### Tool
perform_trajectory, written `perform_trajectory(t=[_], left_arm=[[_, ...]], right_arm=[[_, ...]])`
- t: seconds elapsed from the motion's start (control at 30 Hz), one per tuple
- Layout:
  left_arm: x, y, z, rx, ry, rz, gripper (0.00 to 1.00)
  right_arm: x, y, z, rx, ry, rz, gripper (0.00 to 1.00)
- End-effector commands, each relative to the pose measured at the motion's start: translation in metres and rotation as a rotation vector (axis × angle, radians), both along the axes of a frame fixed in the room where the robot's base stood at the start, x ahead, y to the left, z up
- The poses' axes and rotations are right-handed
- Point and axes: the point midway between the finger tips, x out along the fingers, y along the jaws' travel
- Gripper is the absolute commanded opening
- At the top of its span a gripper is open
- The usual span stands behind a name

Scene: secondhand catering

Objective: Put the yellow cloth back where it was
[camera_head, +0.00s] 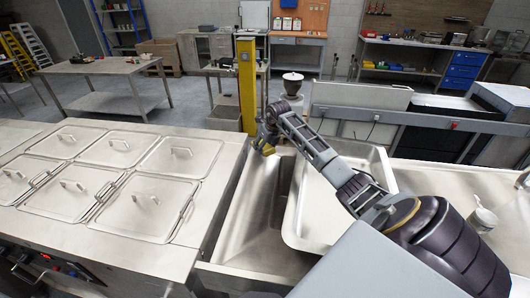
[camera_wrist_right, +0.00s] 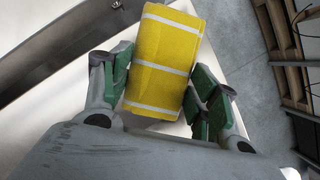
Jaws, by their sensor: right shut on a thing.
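The yellow cloth (camera_wrist_right: 165,58), folded into a block with thin white stripes, sits between the green-padded fingers of my right gripper (camera_wrist_right: 163,95) in the right wrist view. The gripper is shut on it. In the head view my right gripper (camera_head: 265,137) is at the far end of the steel sink basin, and a small yellow part of the cloth (camera_head: 267,149) shows below it. I cannot tell whether the cloth touches anything beneath. My left gripper is not in view.
A steel counter with several lidded pans (camera_head: 147,205) lies to the left. A yellow post (camera_head: 247,85) stands just behind my right gripper. A large steel tray (camera_head: 302,243) sits across the sink, under my right arm.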

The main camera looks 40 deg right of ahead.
Motion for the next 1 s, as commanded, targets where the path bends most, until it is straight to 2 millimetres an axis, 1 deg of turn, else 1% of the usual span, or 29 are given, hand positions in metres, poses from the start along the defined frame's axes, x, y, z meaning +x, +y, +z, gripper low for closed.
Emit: perform_trajectory(t=[0.3, 0.37, 0.6, 0.7, 1.0], left_arm=[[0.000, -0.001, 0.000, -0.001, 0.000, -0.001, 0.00], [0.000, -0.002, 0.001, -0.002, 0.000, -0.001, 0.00], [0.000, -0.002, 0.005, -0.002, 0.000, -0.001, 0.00], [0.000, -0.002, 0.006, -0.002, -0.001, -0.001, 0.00], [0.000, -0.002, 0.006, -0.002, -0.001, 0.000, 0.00]], right_arm=[[0.000, 0.000, -0.001, 0.000, 0.000, 0.000, 0.41], [0.000, 0.000, -0.005, 0.000, 0.000, 0.000, 0.41], [0.000, 0.000, -0.029, 0.001, 0.001, -0.001, 0.41], [0.000, 0.000, -0.035, 0.000, 0.000, 0.000, 0.41], [0.000, 0.000, -0.037, -0.001, -0.001, 0.001, 0.41]])
